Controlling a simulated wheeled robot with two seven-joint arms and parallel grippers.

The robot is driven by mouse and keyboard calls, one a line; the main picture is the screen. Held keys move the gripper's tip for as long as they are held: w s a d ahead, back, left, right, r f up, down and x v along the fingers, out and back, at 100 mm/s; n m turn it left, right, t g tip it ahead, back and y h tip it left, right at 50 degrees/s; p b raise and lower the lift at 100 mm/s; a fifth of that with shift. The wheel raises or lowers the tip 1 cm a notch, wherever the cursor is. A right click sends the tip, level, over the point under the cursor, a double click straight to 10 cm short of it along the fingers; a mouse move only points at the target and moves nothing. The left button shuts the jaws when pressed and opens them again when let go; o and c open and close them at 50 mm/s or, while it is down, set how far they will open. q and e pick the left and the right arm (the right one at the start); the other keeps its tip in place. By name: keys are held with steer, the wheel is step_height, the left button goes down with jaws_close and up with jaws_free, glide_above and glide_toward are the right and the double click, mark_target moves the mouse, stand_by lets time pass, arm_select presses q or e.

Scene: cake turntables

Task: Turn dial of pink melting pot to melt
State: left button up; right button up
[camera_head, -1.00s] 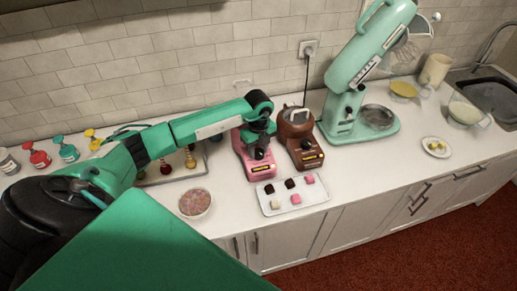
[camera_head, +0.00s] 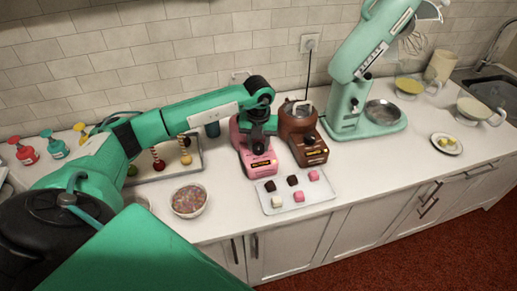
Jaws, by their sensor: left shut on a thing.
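The pink melting pot (camera_head: 240,141) stands on the white counter, left of a brown melting pot (camera_head: 312,157). A dark label shows low on its front. My left gripper (camera_head: 258,146) reaches over it from the left and is shut at its front, where its dial sits. The gripper and wrist cover the dial and much of the pot's top, so the dial's setting cannot be read. My right gripper is not in view.
A white tray (camera_head: 297,205) of chocolate and pink pieces lies in front of the pots. A bowl of sprinkles (camera_head: 189,200) stands to the left. A mint stand mixer (camera_head: 352,98) stands at the right. Coloured bottles (camera_head: 54,147) are at the far left.

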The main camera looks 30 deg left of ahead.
mark_target(259, 146)
arm_select(q)
steer(key=shift+m+b, duration=0.55)
steer(key=shift+m, duration=0.15)
steer(key=shift+r+m, duration=0.1)
steer(key=shift+m, duration=0.2)
steer(key=o, duration=1)
step_height(259, 146, up, 14)
steer(key=b, duration=0.3)
steer(key=shift+b, duration=0.35)
